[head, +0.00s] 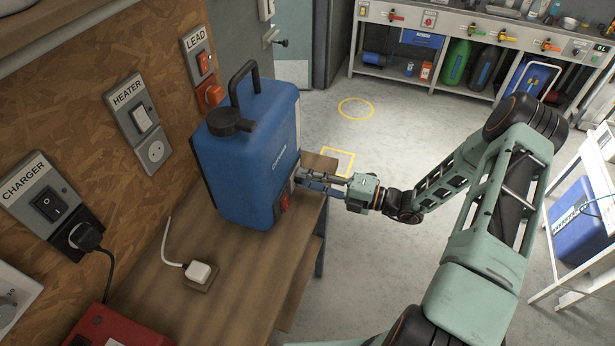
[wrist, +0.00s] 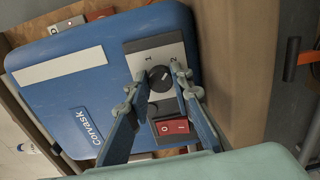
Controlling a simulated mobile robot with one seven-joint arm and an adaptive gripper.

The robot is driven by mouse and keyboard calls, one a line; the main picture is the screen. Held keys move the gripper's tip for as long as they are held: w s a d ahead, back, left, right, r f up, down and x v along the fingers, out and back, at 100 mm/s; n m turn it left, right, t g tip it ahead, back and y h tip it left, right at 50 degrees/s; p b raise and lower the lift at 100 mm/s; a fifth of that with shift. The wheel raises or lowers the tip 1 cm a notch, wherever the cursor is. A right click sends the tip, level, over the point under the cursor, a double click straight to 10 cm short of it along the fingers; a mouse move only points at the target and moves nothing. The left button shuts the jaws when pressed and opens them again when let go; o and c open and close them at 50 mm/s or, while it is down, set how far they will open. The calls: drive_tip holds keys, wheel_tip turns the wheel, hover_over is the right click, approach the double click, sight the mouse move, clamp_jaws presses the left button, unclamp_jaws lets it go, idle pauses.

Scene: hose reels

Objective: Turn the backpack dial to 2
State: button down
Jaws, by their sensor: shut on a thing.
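The blue backpack tank (head: 245,150) stands upright on the wooden bench, with a black handle and black cap on top. In the wrist view its side (wrist: 70,90) carries a grey panel with the round black dial (wrist: 163,83). The marks 1 and 2 sit above the dial, 1 to the left and 2 to the right. A pale line on the dial seems to tilt toward 2, but fine alignment is hard to tell. My gripper (wrist: 164,75) is shut on the dial, one finger on each side. In the head view my gripper (head: 304,180) reaches the tank's right face and hides the dial.
A red rocker switch (wrist: 172,127) sits just below the dial, close to my fingers. Wall switches line the left, including the heater switch (head: 142,118). The floor right of the bench is open.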

drive_tip(key=shift+m, duration=0.6)
drive_tip(key=c, duration=1.7)
unclamp_jaws()
drive_tip(key=v, duration=1.2)
drive_tip(key=shift+f, duration=0.1)
